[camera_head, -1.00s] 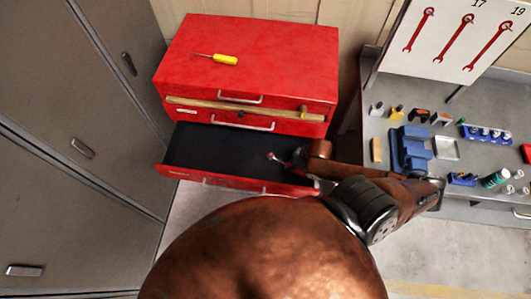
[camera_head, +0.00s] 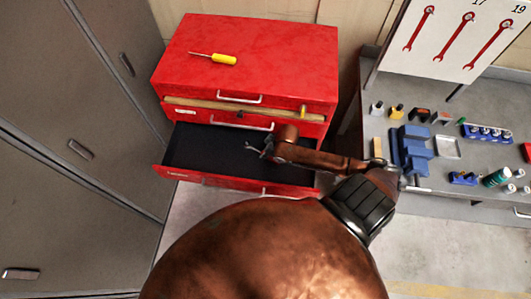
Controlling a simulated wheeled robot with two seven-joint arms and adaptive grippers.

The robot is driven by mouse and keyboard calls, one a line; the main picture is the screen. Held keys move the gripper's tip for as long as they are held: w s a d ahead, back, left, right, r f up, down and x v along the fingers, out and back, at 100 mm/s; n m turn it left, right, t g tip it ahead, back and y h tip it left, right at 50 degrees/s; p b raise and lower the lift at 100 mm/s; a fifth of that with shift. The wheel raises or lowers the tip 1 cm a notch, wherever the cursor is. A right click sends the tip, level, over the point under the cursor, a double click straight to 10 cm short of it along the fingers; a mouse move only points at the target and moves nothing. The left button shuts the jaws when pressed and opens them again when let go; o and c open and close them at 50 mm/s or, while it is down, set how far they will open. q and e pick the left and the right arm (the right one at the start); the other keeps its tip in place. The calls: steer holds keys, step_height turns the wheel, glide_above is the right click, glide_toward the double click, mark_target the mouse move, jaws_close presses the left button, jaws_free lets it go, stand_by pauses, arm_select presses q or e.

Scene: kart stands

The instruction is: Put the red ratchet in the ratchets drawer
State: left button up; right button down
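The red tool chest (camera_head: 250,60) stands against the wall with one lower drawer (camera_head: 205,145) pulled open. The drawer has a dark lining, and its bare left part looks empty. A small label sits on its front, too small to read. My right gripper (camera_head: 257,148) is over the right half of the open drawer. Its grey fingers look spread apart, with nothing visible between them. I cannot make out the red ratchet; the arm hides the drawer's right end. My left gripper is not in view.
A yellow-handled screwdriver (camera_head: 222,59) lies on the chest top. A grey workbench (camera_head: 468,180) with a blue vise (camera_head: 410,150) and small tools stands right. Grey cabinets (camera_head: 60,150) stand left.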

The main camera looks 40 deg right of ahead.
steer(key=shift+r, duration=0.15)
steer(key=c, duration=1.7)
jaws_free()
steer(key=p+v, duration=0.2)
steer(key=v, duration=1)
